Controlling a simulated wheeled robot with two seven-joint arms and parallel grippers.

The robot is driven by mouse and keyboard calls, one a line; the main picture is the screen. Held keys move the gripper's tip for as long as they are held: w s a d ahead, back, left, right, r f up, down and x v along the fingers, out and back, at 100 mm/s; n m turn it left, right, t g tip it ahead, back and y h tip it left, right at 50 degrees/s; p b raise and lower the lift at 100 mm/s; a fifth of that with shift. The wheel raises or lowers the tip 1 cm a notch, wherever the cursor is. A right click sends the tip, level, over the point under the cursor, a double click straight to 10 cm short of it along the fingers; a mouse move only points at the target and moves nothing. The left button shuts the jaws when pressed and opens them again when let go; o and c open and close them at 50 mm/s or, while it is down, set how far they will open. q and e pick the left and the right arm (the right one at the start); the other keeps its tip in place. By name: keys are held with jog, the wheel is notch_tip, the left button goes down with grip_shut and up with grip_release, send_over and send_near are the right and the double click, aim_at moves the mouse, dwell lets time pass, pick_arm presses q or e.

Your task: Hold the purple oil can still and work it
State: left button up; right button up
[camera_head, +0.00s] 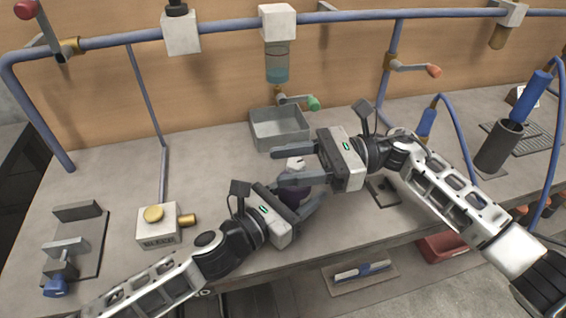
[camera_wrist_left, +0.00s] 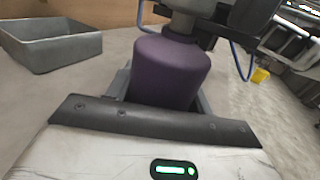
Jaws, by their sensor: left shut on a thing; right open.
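The purple oil can (camera_head: 293,190) stands near the front middle of the bench, largely hidden by my grippers in the head view. Its purple body (camera_wrist_left: 170,70) fills the middle of the left wrist view, upright, with a grey top above it. My left gripper (camera_head: 306,196) is shut on the can's body, with a finger on each side. My right gripper (camera_head: 302,162) is open at the can's top, above the left one, its fingers around or beside the pale top piece (camera_head: 296,162). I cannot tell whether they touch it.
A grey bin (camera_head: 280,128) stands behind the can; it also shows in the left wrist view (camera_wrist_left: 50,42). A white box with a yellow knob (camera_head: 158,222) is at left. A clamp plate (camera_head: 76,245) lies farther left. A dark cylinder (camera_head: 498,146) stands at right. Pipes run above.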

jog(key=shift+s+a, duration=0.15)
jog(key=shift+a, duration=0.55)
jog(key=c, duration=1)
jog(key=shift+n+g, duration=0.3)
jog(key=shift+g, duration=0.1)
